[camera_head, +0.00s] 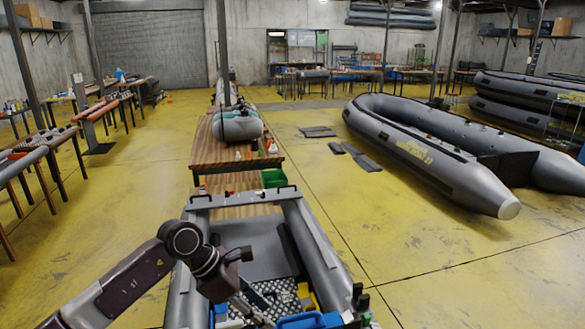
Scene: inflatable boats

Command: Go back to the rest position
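My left arm comes in from the lower left and bends down over the near grey inflatable boat (318,250). My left gripper (252,306) points down inside this boat, above its dark patterned floor (275,288). The gripper is small and partly hidden by my wrist, so I cannot tell whether it is open or holds anything. My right gripper is not in view. A blue item (300,321) and a yellow item (306,296) lie in the boat to the right of the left gripper.
A large grey boat (440,150) lies at the right. Workbenches line the left. Yellow floor (400,255) between the boats is clear.

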